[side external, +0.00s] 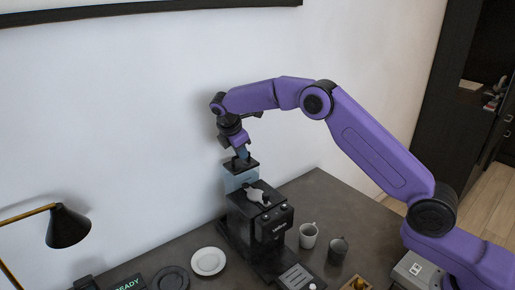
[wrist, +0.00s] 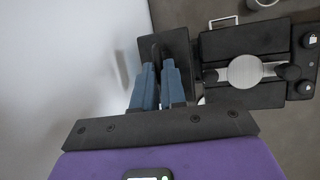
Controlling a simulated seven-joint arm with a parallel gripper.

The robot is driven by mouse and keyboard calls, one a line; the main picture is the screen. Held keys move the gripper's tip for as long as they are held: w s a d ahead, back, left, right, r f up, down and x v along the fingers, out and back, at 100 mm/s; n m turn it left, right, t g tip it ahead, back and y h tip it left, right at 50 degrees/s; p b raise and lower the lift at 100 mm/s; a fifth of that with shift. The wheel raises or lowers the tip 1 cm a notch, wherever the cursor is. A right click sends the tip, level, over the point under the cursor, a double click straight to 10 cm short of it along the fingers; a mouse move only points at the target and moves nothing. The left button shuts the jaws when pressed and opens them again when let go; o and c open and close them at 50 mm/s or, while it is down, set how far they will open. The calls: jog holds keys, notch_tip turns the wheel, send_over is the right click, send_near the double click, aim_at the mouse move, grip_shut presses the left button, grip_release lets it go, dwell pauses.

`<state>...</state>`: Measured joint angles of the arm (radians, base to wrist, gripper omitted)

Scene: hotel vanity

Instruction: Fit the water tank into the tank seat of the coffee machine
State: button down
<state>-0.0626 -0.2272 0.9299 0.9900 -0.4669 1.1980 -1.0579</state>
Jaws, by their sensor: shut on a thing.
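The water tank (side external: 234,182) is a translucent bluish box with a black lid, upright behind the black coffee machine (side external: 262,216). My gripper (side external: 241,154) is above the tank, shut on the lid's grip. In the wrist view, my blue fingers (wrist: 158,68) close on the narrow grip of the black lid (wrist: 180,46). The coffee machine (wrist: 223,46), with a round silver disc on top, lies just right of the lid there. The machine body hides the tank's lower part and the tank seat, so I cannot tell whether the tank touches the seat.
A light mug (side external: 308,236) and a dark mug (side external: 338,250) stand right of the machine. A white saucer (side external: 208,261), a dark saucer (side external: 171,279) and a black lamp (side external: 68,228) are to the left. The white wall (side external: 150,130) rises close behind the tank.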

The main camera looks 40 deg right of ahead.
aim_at(232, 169)
jog(key=shift+s+a+r, duration=0.1)
jog(key=shift+a+r, duration=0.1)
jog(key=shift+a, duration=1.15)
jog(key=shift+f, duration=4.15)
jog(key=c, duration=1.1)
grip_release()
jog(key=v, duration=1.7)
jog(key=shift+r, duration=0.25)
